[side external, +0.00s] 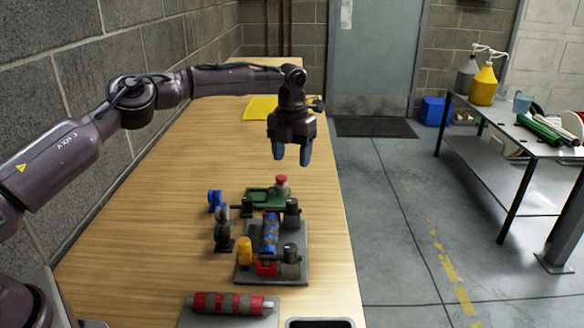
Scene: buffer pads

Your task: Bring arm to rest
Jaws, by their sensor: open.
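My gripper (292,152) hangs above the wooden table, pointing down, with its two blue fingertips apart and nothing between them. It is well above and behind the parts on the table. My arm reaches in from the left. Below it, a grey base plate (300,268) carries a blue and dark cylinder (270,233), dark posts, a yellow knob (244,250) and a red block (266,267). A red and grey striped cylinder (228,303) lies on a grey pad (200,320) at the front.
A green plate (258,196) with a red-topped button (281,182) sits behind the base plate. Blue and black parts (222,232) stand left of it. A dark tray (320,322) is cut off at the front. A yellow sheet (259,107) lies far back. The table's left side is clear.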

